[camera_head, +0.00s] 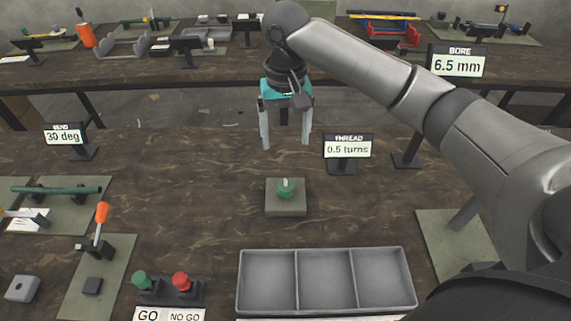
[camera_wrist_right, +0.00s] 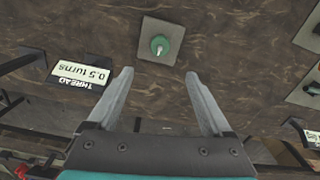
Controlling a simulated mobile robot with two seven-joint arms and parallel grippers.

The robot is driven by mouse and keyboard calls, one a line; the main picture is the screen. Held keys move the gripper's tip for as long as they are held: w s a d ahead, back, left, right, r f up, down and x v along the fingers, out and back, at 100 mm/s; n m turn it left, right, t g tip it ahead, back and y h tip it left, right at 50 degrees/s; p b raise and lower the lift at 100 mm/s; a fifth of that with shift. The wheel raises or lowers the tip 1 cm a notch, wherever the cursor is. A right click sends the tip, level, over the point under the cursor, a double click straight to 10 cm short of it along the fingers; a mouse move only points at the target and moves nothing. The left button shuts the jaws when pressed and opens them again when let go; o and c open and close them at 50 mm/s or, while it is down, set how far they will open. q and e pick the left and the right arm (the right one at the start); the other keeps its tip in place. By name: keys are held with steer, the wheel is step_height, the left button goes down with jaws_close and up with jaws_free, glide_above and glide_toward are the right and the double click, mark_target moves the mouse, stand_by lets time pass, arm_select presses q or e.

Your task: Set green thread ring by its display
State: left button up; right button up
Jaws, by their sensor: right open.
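The green thread ring (camera_head: 285,189) sits on a small grey-green square block in the middle of the bench, with a pale pointer or stud at its centre. It also shows in the right wrist view (camera_wrist_right: 159,46), beyond the fingertips. The thread display (camera_head: 347,150) stands to the right of and behind the block and reads 0.5 turns; it shows upside down in the right wrist view (camera_wrist_right: 83,74). My right gripper (camera_head: 287,144) is open and empty, above the bench and behind the ring, not touching it. My left gripper is not in view.
A grey three-compartment tray (camera_head: 326,281) lies empty in front of the ring. A GO / NO GO box (camera_head: 167,287) with green and red buttons is at front left. A bend display (camera_head: 66,139) stands at left, a bore display (camera_head: 457,62) at right. Bench around the block is clear.

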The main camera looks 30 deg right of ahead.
steer(key=b, duration=0.1)
glide_above(286, 185)
step_height(286, 185, down, 6)
step_height(286, 185, down, 8)
steer(key=shift+s+a+r+b, duration=0.1)
steer(key=shift+r+b, duration=0.1)
steer(key=shift+b, duration=0.75)
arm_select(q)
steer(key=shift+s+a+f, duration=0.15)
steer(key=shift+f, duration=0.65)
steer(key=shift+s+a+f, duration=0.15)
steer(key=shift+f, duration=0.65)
arm_select(e)
steer(key=shift+f, duration=0.75)
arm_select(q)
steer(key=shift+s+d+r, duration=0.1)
arm_select(e)
jaws_close()
